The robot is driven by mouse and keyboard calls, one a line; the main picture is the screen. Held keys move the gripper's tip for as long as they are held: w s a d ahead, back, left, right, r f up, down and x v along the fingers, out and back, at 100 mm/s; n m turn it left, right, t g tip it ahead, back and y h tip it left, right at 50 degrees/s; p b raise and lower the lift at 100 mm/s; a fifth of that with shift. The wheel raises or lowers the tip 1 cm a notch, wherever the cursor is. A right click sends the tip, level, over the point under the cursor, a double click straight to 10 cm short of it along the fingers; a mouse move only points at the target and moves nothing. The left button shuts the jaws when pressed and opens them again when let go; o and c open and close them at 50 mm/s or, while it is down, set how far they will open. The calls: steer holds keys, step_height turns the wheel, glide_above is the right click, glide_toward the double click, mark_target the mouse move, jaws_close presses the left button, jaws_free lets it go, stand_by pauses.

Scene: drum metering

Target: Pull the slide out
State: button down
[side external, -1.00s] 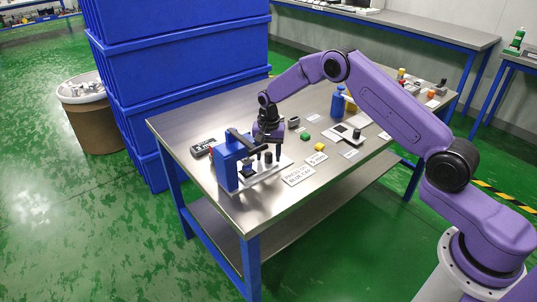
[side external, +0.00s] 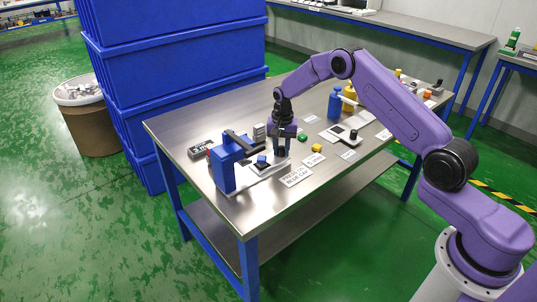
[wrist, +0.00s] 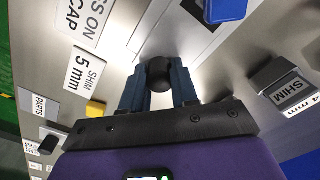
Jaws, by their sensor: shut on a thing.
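The metering press (side external: 222,168) is a blue frame with a black top arm on a pale base at the near left of the table. The slide (wrist: 165,25) shows in the wrist view as a pale strip running to its round black knob (wrist: 158,74). My gripper (side external: 282,152) is low at the right end of the base. In the wrist view, its dark blue fingers (wrist: 158,88) are shut on the knob, one on each side. A blue cap (side external: 262,160) sits between the press frame and my gripper; it also shows in the wrist view (wrist: 226,9).
A grey block (wrist: 270,76) stands beside the slide by a "SHIM 4 mm" label. A sign (side external: 296,177) lies in front. Blue crates (side external: 180,70) stand behind the table.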

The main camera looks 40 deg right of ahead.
steer(key=d, duration=0.6)
steer(key=c, duration=0.9)
jaws_free()
steer(key=shift+o, duration=0.2)
steer(key=shift+a, duration=0.1)
steer(key=shift+r, duration=0.25)
step_height(320, 180, up, 17)
